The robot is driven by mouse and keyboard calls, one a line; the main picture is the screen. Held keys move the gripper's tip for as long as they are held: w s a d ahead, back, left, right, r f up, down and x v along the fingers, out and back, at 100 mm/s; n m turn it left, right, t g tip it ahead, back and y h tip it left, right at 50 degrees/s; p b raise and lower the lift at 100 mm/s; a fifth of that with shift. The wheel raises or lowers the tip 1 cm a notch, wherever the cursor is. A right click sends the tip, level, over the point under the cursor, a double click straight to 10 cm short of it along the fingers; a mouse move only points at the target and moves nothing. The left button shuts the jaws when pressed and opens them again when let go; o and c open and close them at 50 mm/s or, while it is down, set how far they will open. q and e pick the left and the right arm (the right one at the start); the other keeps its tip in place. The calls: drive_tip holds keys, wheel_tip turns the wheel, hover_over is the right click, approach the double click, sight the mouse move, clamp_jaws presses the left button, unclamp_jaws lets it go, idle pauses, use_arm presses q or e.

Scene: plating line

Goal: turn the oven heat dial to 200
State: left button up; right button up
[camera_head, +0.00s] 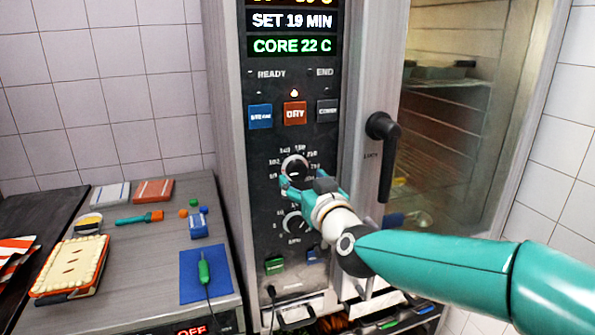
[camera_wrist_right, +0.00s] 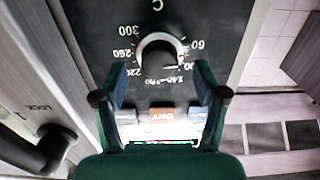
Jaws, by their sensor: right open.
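The heat dial (camera_head: 295,167) is a round dark knob with a pale ring, set in the black oven panel (camera_head: 262,185) below the mode buttons. In the right wrist view the heat dial (camera_wrist_right: 158,52) appears upside down, with numbers from 60 to 300 around it. I cannot read its setting for certain. My right gripper (camera_head: 304,184) is open in front of the panel, just below the dial. In the right wrist view its fingers (camera_wrist_right: 160,72) stand apart on either side of the dial's near edge, and no grip on it shows. My left gripper is not in view.
A second dial (camera_head: 296,222) sits below, partly behind my right gripper. The oven door handle (camera_head: 384,150) sticks out to the right. The displays read SET 19 MIN and CORE 22 C. The steel counter (camera_head: 150,265) at left holds a pie (camera_head: 72,265) and a blue mat (camera_head: 195,285).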

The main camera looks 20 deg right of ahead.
sight(299, 174)
drive_tip(key=shift+w+p, duration=0.3)
drive_tip(key=shift+w, duration=1.35)
drive_tip(key=shift+s, duration=0.15)
drive_tip(key=c, duration=1.1)
